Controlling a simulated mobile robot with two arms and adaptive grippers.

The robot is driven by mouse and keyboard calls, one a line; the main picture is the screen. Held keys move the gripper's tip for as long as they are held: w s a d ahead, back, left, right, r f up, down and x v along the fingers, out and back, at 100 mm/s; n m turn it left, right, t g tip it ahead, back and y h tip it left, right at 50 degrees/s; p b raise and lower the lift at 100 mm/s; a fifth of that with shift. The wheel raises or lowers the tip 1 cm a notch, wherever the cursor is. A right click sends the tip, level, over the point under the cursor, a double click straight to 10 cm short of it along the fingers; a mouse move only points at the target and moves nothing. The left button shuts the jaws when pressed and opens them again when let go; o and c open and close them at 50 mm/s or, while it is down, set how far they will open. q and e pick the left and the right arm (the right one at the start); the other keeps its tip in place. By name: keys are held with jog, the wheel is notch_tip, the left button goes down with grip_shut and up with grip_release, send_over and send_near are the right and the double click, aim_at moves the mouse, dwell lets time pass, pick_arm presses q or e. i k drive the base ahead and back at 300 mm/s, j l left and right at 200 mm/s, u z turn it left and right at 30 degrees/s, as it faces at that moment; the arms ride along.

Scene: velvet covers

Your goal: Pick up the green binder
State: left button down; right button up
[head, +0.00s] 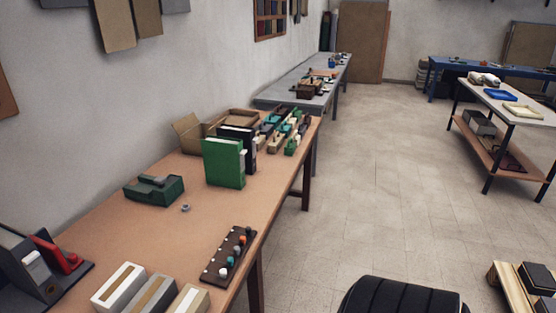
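The green binder (223,163) stands upright on the brown table (185,232), past the middle of its length, with its broad green face toward me. A black binder (240,142) stands upright just behind it and partly hidden by it. Whether the two touch, I cannot tell. Neither of my grippers shows in the head view.
A dark green device (154,190) sits left of the binder, with a small grey ring (186,208) nearby. A dark rack (229,255) with small knobs lies nearer. An open cardboard box (190,132) stands behind.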

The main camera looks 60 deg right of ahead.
aim_at(221, 158)
jog(key=z, duration=1.45)
jog(key=i+l+u, duration=0.1)
jog(key=u, duration=0.3)
jog(key=i+l+u, duration=0.2)
jog(key=u, duration=0.25)
